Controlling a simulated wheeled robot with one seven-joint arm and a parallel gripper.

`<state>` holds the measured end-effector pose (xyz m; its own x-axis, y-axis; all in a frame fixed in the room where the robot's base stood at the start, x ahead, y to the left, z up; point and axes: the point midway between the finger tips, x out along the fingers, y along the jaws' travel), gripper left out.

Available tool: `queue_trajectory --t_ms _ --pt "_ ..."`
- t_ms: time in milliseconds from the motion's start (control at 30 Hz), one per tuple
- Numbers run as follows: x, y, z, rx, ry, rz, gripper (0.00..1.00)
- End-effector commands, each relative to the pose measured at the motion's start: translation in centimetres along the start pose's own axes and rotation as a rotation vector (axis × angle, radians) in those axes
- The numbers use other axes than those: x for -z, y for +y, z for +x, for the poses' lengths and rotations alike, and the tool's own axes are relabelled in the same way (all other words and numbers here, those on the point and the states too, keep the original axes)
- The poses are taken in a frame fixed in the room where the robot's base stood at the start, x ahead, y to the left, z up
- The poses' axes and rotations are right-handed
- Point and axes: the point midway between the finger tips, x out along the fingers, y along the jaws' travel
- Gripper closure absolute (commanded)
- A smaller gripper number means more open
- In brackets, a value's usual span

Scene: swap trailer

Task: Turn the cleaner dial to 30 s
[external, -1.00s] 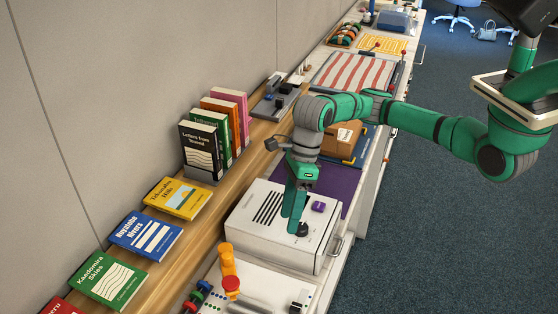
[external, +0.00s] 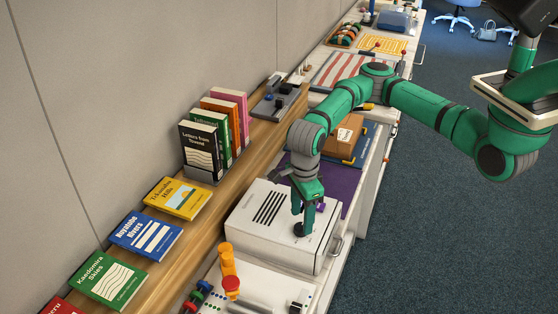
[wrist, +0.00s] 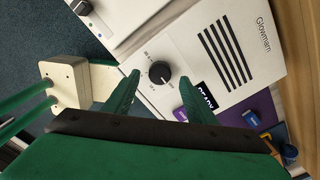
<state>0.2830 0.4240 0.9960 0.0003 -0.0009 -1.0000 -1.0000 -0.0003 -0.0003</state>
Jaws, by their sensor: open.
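The cleaner is a white box (external: 270,218) with black vent slots and the word "Glowmam", on the counter. Its round black dial (wrist: 160,72) has a pale pointer mark toward the lower right in the wrist view. Small labels ring the dial, too small to read surely. A dark "READY" display (wrist: 205,99) is beside it. My gripper (wrist: 157,82) is open, pointing down, with one fingertip on either side of the dial and visible gaps between. In the external view my gripper (external: 305,220) is over the dial (external: 298,230), partly hiding it.
A purple mat (external: 338,182) and a cardboard box (external: 343,137) lie beyond the cleaner. An orange pump-like fixture (external: 228,265) stands on the near side. Books (external: 175,198) line the wooden ledge at left. The counter's front edge drops to the floor at right.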

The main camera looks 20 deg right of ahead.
Motion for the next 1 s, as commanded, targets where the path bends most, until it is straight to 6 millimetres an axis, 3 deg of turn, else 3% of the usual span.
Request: queue_trajectory --t_ms 233,600,767,1000 --pt "0.0 0.0 2.6 0.000 0.000 0.000 0.49" --pt "0.0 0.0 3.0 -0.001 -0.001 0.000 0.49" --pt "0.0 0.0 3.0 -0.001 -0.001 0.000 0.87" --pt "0.0 0.1 3.0 -0.001 -0.001 0.009 0.90"
